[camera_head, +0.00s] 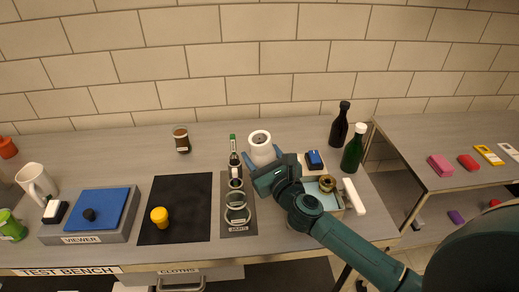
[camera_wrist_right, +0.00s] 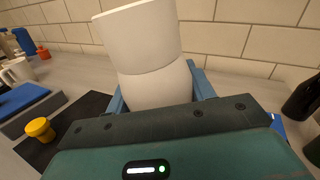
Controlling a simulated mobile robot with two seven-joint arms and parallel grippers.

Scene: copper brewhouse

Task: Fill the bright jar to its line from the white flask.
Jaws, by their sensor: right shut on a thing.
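My right gripper (camera_head: 268,168) is shut on the white flask (camera_head: 262,148) and holds it roughly upright near the right edge of the jar mat (camera_head: 250,222). I cannot tell which is the bright jar, and no fill line is readable. My left gripper is not in view.
A green-topped bottle (camera_head: 233,152) stands behind the jars. A black mat with a yellow pot (camera_head: 159,217) lies to the left, beside the viewer box (camera_head: 120,230). A tray (camera_head: 342,208) and two dark bottles (camera_head: 339,124) (camera_head: 353,150) are on the right.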

